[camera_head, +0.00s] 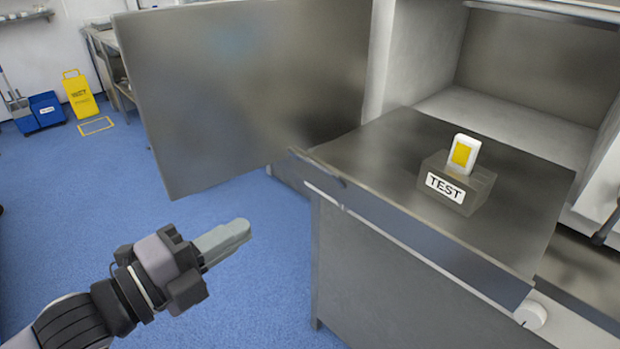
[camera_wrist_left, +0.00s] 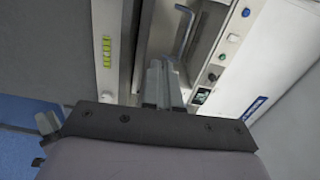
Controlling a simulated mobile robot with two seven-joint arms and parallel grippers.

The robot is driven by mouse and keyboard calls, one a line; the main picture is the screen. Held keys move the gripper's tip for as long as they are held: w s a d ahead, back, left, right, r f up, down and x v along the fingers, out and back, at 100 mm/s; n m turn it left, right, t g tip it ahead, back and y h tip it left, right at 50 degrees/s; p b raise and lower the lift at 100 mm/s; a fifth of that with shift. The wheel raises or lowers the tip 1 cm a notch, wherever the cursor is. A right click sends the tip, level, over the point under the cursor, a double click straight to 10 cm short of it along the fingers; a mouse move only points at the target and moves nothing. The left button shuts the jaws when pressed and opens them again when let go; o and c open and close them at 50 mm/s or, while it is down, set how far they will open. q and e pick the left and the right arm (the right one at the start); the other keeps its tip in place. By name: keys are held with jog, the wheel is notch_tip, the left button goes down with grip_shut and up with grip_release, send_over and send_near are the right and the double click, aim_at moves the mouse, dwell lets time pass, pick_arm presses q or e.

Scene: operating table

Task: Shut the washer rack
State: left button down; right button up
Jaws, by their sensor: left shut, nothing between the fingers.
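The washer rack (camera_head: 385,155) is a dark grey metal tray pulled out of the white-walled washer chamber (camera_head: 505,112). A raised lip (camera_head: 420,245) runs along its front edge. A grey block (camera_head: 457,184) labelled TEST, with a white and yellow piece (camera_head: 464,153) standing in it, rests on the rack. My left gripper (camera_head: 240,232) is shut and empty, to the left of the rack's front edge and apart from it. The left wrist view shows its closed fingers (camera_wrist_left: 163,82) in front of a panel with buttons. My right gripper is not in view.
A large metal door (camera_head: 250,85) stands open left of the chamber. A metal cabinet front (camera_head: 390,280) is below the rack. Blue floor (camera_head: 90,200) is free at the left. A yellow sign (camera_head: 80,93) and blue bucket (camera_head: 46,109) stand far back left.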

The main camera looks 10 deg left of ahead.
pick_arm(q)
jog(key=p, duration=0.2)
send_near(324, 180)
jog(key=shift+m, duration=0.3)
jog(key=x, duration=0.5)
jog(key=shift+w+d+r, duration=0.1)
jog(key=shift+w, duration=0.1)
jog(key=shift+w+d, duration=0.4)
jog(key=shift+w, duration=0.15)
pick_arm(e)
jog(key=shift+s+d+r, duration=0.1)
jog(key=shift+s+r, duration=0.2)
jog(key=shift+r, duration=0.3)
